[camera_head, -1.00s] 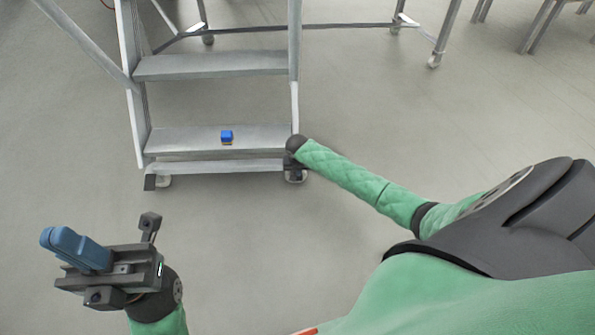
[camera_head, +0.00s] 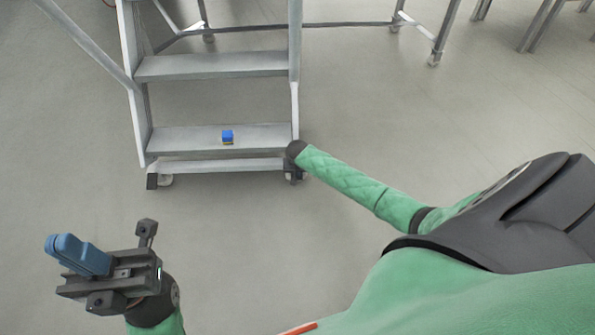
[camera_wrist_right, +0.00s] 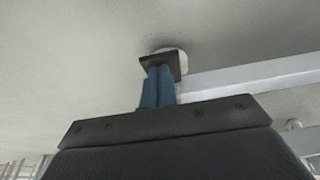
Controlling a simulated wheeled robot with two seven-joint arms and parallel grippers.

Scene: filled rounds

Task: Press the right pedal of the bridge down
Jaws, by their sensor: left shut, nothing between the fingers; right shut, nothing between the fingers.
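The bridge is a grey metal step platform (camera_head: 215,139) standing at the upper left of the head view. Its right pedal, a small dark plate beside a pale caster, shows in the right wrist view (camera_wrist_right: 164,66). In the head view my right arm mostly covers that pedal. My right gripper (camera_wrist_right: 158,70) is shut and empty, with its blue fingertips at the pedal's plate; I cannot tell whether they press on it. The left pedal (camera_head: 152,181) is dark and sits by the left caster. My left gripper (camera_head: 62,243) is shut and empty, well in front of the bridge.
A small blue block (camera_head: 227,136) with a yellow lower part sits on the lowest step. A pale bar (camera_wrist_right: 250,77) runs right from the pedal in the wrist view. Grey table legs (camera_head: 447,30) stand at the back right. The floor in front of the bridge is clear.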

